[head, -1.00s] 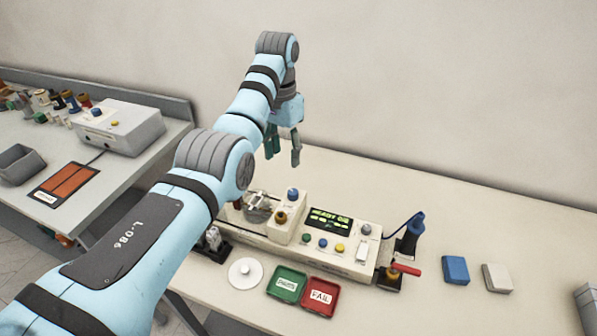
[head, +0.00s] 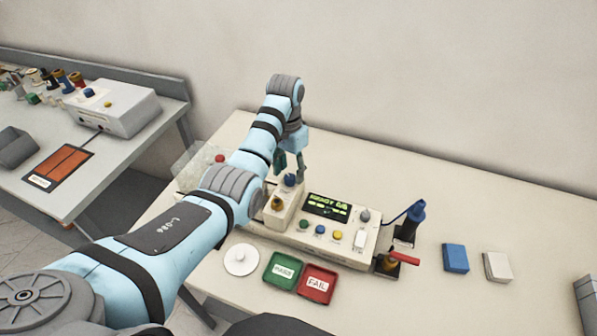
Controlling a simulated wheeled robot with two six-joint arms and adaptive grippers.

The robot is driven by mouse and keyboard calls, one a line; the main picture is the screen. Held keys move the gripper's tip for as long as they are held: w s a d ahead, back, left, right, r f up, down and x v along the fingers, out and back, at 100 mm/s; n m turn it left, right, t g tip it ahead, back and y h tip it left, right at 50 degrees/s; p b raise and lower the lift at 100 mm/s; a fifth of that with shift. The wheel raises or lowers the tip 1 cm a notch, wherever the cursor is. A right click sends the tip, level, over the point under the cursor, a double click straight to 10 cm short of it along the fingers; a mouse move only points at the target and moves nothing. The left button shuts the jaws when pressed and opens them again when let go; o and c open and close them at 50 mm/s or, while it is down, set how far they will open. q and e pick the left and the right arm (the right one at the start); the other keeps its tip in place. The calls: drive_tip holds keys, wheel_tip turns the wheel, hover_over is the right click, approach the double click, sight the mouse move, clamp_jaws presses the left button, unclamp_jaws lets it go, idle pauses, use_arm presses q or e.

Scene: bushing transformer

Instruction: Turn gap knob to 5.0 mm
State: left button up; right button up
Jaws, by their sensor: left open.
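The tester (head: 335,225) is a long cream box with a lit green display (head: 327,205) and several small buttons. A blue knob (head: 290,181) stands on the raised block at its left, beside a brass-coloured part (head: 277,203). A grey knob (head: 365,215) sits at the right end of the panel. I cannot read a gap value or tell which knob is the gap knob. My left gripper (head: 291,163) points down, open, its fingers just above or behind the blue knob. I cannot tell whether it touches. My right gripper is out of view.
A white disc (head: 241,260), a green PASS tray (head: 283,271) and a red FAIL tray (head: 317,284) lie in front of the tester. A red-handled part (head: 402,257) and blue probe (head: 416,212) stand right. Blue (head: 455,258) and white (head: 497,266) blocks lie farther right.

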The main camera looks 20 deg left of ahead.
use_arm(q)
drive_tip(key=shift+s+f, duration=0.1)
drive_tip(key=shift+f, duration=0.35)
drive_tip(key=shift+s+d, duration=0.1)
drive_tip(key=shift+s, duration=0.25)
drive_tip(key=shift+w, duration=0.2)
clamp_jaws()
